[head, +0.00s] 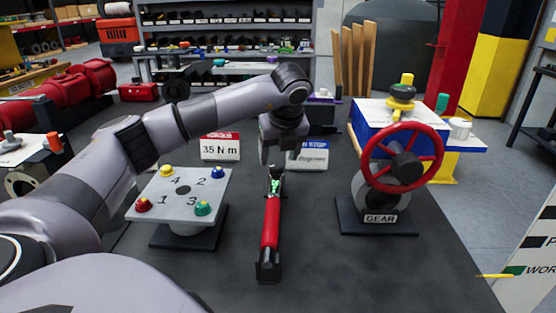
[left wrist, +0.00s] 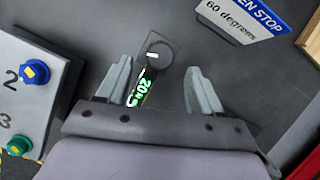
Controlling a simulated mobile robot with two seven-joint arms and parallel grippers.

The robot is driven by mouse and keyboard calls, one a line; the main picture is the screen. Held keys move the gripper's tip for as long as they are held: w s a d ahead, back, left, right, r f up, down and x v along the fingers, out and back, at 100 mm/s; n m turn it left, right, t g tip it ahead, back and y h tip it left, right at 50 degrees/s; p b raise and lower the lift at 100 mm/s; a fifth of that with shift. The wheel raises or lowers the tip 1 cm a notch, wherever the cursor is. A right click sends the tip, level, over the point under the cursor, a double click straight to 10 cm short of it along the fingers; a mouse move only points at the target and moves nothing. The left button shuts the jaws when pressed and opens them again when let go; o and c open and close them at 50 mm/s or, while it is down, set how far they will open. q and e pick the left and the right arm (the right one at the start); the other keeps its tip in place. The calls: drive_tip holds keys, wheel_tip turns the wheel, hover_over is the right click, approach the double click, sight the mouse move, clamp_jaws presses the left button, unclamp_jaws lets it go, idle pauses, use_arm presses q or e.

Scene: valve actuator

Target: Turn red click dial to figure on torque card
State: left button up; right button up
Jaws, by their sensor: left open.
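The torque card (head: 220,148) stands behind the plate and reads 35 N m. A red-handled wrench (head: 269,222) lies on the dark table, its far end under my left gripper. In the left wrist view its green readout (left wrist: 141,88) shows 20 N, partly cut off by my gripper. A dark round part with a white mark (left wrist: 159,54) sits at its far end; I cannot tell whether this is the dial. My left gripper (head: 281,158) is open and empty. In the left wrist view its fingers (left wrist: 159,72) stand apart on either side of the readout. My right gripper is not in view.
A grey plate (head: 158,190) with coloured, numbered knobs stands left of the wrench. The open-stop card (head: 312,155) stands behind, reading 60 degrees in the left wrist view. A gear unit with a red handwheel (head: 436,158) stands at right. Bare table lies between wrench and gear unit.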

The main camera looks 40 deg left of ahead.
sight(276, 166)
use_arm(q)
drive_tip(key=shift+x, duration=1.8)
drive_tip(key=shift+c, duration=0.3)
drive_tip(key=c, duration=1)
drive_tip(key=shift+s+a+m+t+h+b, duration=0.1)
drive_tip(key=shift+m+t+h+b, duration=0.4)
drive_tip(key=shift+m, duration=0.9)
drive_tip(key=shift+a+m+t+h+b, duration=0.1)
drive_tip(key=shift+m+t+h+b, duration=0.35)
drive_tip(key=shift+m, duration=1.15)
